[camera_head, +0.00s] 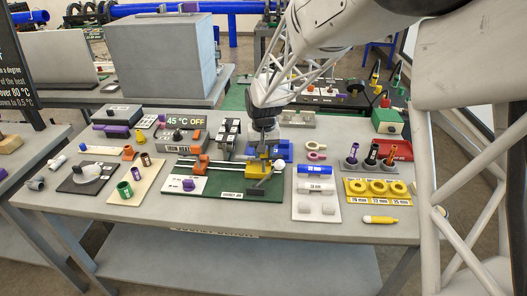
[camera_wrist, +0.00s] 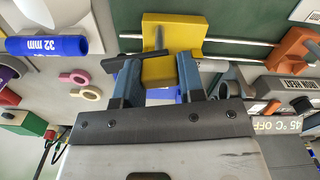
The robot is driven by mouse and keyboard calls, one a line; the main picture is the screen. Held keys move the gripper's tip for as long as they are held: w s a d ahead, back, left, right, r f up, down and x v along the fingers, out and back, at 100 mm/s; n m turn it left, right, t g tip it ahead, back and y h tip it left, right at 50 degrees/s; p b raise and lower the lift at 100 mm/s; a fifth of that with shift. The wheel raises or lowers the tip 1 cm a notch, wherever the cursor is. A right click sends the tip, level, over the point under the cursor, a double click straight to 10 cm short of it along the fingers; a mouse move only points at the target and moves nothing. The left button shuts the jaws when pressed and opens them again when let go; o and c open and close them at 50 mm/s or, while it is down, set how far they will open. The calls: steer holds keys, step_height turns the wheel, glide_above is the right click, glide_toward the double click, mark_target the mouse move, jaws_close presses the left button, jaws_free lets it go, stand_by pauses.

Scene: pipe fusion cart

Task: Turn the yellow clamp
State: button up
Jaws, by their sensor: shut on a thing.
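The yellow clamp (camera_head: 257,169) stands on the green board (camera_head: 226,189) of the jig, by its two pale rails, in the head view. In the wrist view the yellow clamp (camera_wrist: 172,34) shows as a block with a lower part between my fingers. A grey pin rises on it and a dark bar lies across by the left finger. My gripper (camera_wrist: 160,75) is shut on the yellow clamp, one blue-grey finger on each side. In the head view my gripper (camera_head: 265,148) reaches down from above onto the clamp, and partly hides it.
A blue block (camera_head: 283,150) is close to the right of the clamp. An orange clamp (camera_head: 201,166) stands left on the rails. The iron heater (camera_head: 183,141) is behind left. A white panel (camera_head: 316,204) with a blue 32 mm pipe (camera_head: 315,170) is to the right.

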steer(key=shift+r+m, duration=0.1)
steer(key=shift+m, duration=1.2)
steer(key=o, duration=0.9)
steer(key=shift+o, duration=0.2)
steer(key=shift+r, duration=3.85)
